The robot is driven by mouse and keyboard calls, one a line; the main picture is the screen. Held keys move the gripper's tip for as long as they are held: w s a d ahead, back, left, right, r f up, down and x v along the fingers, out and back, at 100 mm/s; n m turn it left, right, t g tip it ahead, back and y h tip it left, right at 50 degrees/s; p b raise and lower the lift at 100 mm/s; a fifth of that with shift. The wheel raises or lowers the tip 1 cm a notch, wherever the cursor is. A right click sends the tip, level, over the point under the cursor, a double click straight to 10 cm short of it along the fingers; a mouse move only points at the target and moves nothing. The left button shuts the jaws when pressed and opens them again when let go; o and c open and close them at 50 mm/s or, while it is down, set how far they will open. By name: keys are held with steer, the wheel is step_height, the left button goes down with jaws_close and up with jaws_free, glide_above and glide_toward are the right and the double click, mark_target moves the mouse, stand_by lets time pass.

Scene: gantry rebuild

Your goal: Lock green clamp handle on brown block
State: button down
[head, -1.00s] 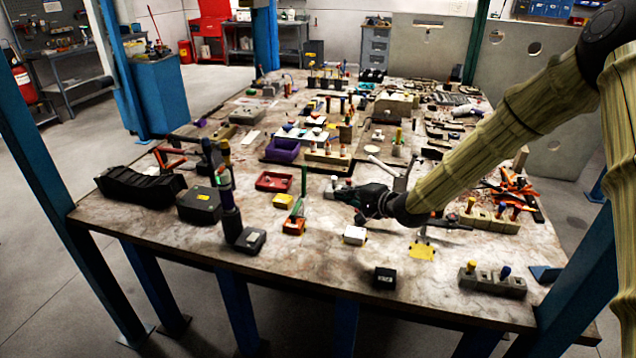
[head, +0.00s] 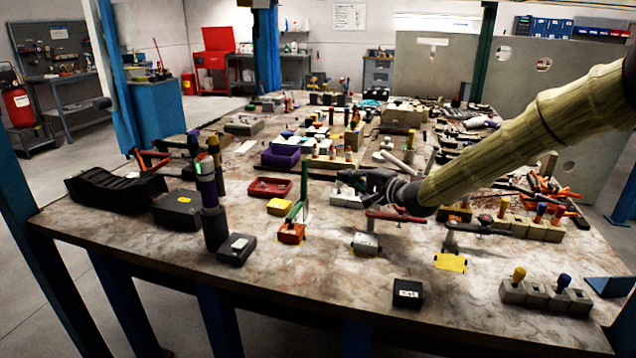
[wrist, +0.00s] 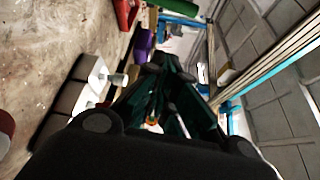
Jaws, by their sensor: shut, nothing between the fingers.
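A clamp with a green handle (head: 300,194) stands upright on an orange-brown block (head: 291,233) near the front middle of the table in the head view. My gripper (head: 345,178), dark green and black, is shut and empty. In the head view it is right of the green handle and appears apart from it, over pale blocks. In the wrist view my gripper (wrist: 158,95) points forward with its fingers together. The green handle cannot be made out there.
A red tray (head: 270,187) and yellow block (head: 280,206) lie behind and left. Bare tabletop (head: 330,280) lies in front.

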mark_target(304, 181)
steer(key=r+x, duration=0.1)
steer(key=x, duration=0.9)
steer(key=shift+s+a, duration=0.4)
steer(key=shift+s, duration=0.35)
steer(key=shift+s+a, duration=0.35)
steer(key=shift+s, duration=0.45)
steer(key=shift+a+f, duration=0.1)
